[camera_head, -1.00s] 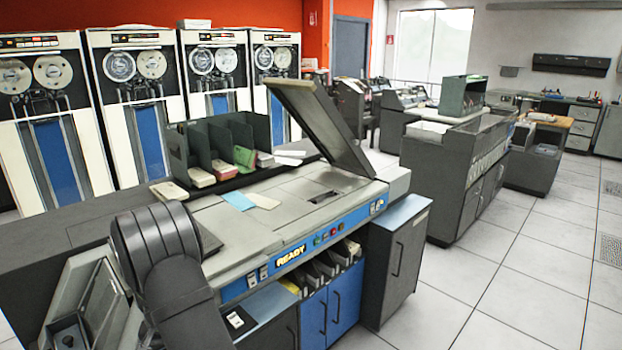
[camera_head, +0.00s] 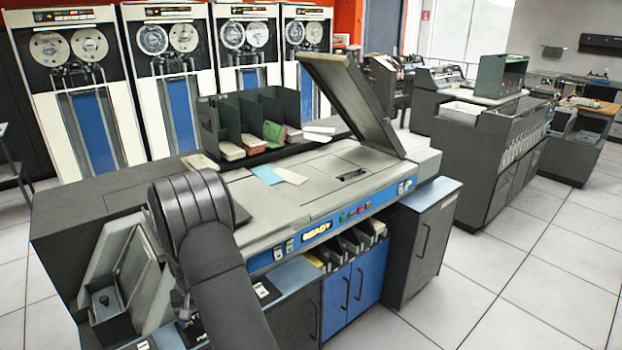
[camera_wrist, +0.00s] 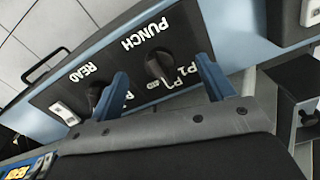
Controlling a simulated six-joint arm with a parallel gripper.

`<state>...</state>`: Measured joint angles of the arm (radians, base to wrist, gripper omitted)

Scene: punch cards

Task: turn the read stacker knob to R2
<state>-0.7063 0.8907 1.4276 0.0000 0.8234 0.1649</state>
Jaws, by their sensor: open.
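In the wrist view a dark panel carries white lettering upside down. The black read knob (camera_wrist: 96,92) is beside the READ label, partly hidden by the left finger. The black punch knob (camera_wrist: 158,67) is right of it under the PUNCH label, with P1 and P2 marks near it. My gripper (camera_wrist: 162,68) is open, its two blue fingers on either side of the punch knob in the picture. Nothing is seen held. I cannot tell whether a finger touches the panel. The read knob's pointer setting is not readable.
A white switch (camera_wrist: 64,113) sits beside the READ label. A dark bracket (camera_wrist: 298,95) stands out at the right of the wrist view. In the head view the card machine (camera_head: 330,195) has its lid raised, with a card rack (camera_head: 250,115) behind. Floor at right is clear.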

